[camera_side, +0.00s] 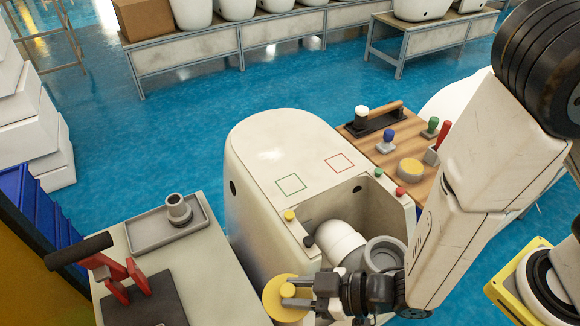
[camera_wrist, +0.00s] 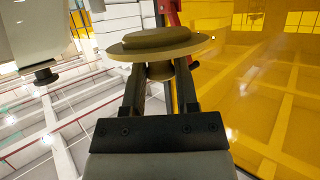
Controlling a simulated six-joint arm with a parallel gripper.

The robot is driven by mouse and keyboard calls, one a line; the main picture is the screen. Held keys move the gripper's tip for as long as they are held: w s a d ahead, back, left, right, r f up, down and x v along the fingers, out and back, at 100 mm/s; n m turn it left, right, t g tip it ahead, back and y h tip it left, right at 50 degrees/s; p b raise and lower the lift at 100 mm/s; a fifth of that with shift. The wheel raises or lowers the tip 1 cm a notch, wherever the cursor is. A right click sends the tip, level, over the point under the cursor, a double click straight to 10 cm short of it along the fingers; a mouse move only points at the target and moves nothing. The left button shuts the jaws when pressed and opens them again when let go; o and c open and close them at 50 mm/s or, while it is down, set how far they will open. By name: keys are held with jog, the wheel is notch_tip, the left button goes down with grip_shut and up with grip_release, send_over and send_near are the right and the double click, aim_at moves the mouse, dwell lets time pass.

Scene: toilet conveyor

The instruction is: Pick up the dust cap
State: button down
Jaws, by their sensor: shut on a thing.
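The dust cap (camera_side: 283,300) is a round yellow disc with a small raised knob. My gripper (camera_side: 306,291) is shut on its knob, in front of the white toilet body in the side view. In the wrist view the cap (camera_wrist: 150,42) shows as a wide flanged disc at the fingertips, with its stub between the two fingers of my gripper (camera_wrist: 160,74). The cap appears held in the air, apart from the grey round pipe end (camera_side: 384,254) to its right. The far side of the cap is hidden.
The white toilet body (camera_side: 275,150) has an open recess beside my arm. A left bench carries a grey tray (camera_side: 150,236) with a grey fitting (camera_side: 178,208) and a red clamp (camera_side: 118,272). A wooden board (camera_side: 375,150) at right holds stamps and a yellow round piece (camera_side: 411,169).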

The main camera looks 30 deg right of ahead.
jog(key=shift+s+d+r, duration=0.2)
jog(key=shift+s+d, duration=0.1)
jog(key=shift+w, duration=0.1)
dwell(0.5)
